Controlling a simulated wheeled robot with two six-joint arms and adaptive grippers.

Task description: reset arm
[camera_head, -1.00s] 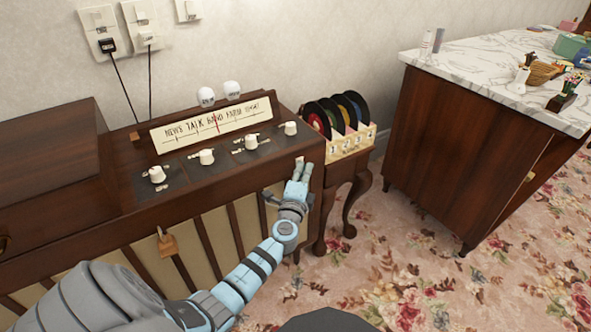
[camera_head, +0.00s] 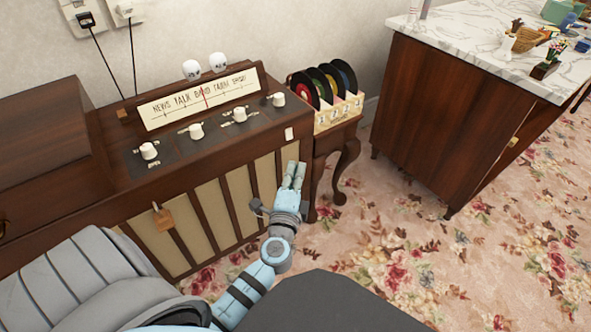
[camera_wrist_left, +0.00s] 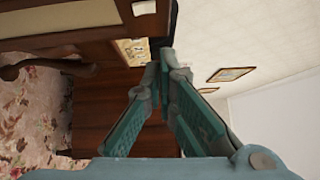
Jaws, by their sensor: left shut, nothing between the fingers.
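My left arm comes in from the lower left in the head view. Its gripper (camera_head: 294,175) is shut and empty, in front of the right end of the wooden radio cabinet (camera_head: 130,203). In the left wrist view the gripper's fingers (camera_wrist_left: 158,62) meet at their tips with nothing between them. The cabinet carries a tuning dial (camera_head: 200,98), a row of white knobs and a small white switch (camera_head: 289,133) near its right front edge. My right gripper is not in view.
A small curved-leg table (camera_head: 338,150) holds a rack of records (camera_head: 338,112) right of the cabinet. Further right stands a marble-topped counter (camera_head: 480,45) with small items on it. Floral carpet (camera_head: 400,240) lies open between them. Plugs (camera_head: 85,20) and cords are on the wall.

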